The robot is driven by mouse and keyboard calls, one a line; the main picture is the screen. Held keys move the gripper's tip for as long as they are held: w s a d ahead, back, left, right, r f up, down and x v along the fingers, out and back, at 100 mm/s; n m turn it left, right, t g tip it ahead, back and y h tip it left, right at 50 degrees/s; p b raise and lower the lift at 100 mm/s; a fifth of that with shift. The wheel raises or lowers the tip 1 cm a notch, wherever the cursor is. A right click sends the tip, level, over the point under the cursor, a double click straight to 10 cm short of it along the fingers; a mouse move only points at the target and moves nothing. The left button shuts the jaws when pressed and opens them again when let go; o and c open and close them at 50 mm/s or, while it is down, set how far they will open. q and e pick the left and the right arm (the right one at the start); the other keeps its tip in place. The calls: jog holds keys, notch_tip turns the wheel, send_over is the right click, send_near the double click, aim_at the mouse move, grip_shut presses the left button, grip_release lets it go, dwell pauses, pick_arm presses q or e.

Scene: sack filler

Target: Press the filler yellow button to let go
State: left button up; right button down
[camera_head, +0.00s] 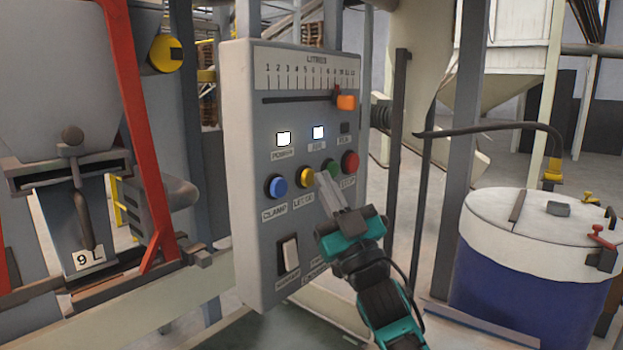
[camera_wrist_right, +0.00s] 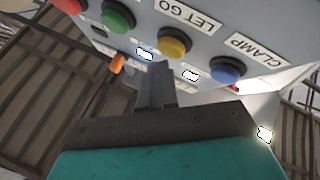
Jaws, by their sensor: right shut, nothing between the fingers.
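The yellow button (camera_head: 305,176) sits on the grey control panel (camera_head: 245,130), above a label that reads LET GO. The blue CLAMP button (camera_head: 275,186) is to its left, and the green button (camera_head: 330,168) and red STOP button (camera_head: 350,162) are to its right. My right gripper (camera_head: 324,178) is shut and empty, its tips in front of the panel between the yellow and green buttons. In the right wrist view the yellow button (camera_wrist_right: 174,41) is beyond the fingertips (camera_wrist_right: 156,68); I cannot tell whether they touch anything. My left gripper is not in view.
An orange slider knob (camera_head: 346,103) is on the LITRES scale. Two lamps (camera_head: 283,139) glow white. A white rocker switch (camera_head: 289,254) is low on the panel. A hopper with a 9 L tag (camera_head: 86,258) and red frame stands left; a blue-and-white drum (camera_head: 530,260) stands right.

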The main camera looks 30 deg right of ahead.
jog(key=shift+w+a, duration=0.2)
jog(key=shift+w, duration=0.25)
dwell(0.4)
jog(key=shift+s+d, duration=0.2)
jog(key=shift+s, duration=0.3)
jog(key=shift+s+d, duration=0.2)
jog(key=shift+s, duration=0.25)
jog(key=shift+s+d+p, duration=0.2)
jog(key=shift+s+d, duration=0.2)
jog(key=shift+s, duration=0.5)
jog(key=shift+s+d+p, duration=0.25)
jog(key=shift+s+d, duration=0.1)
jog(key=shift+s, duration=0.6)
jog(key=shift+s+d+p, duration=0.2)
jog(key=shift+s+d, duration=0.2)
jog(key=shift+s, duration=0.5)
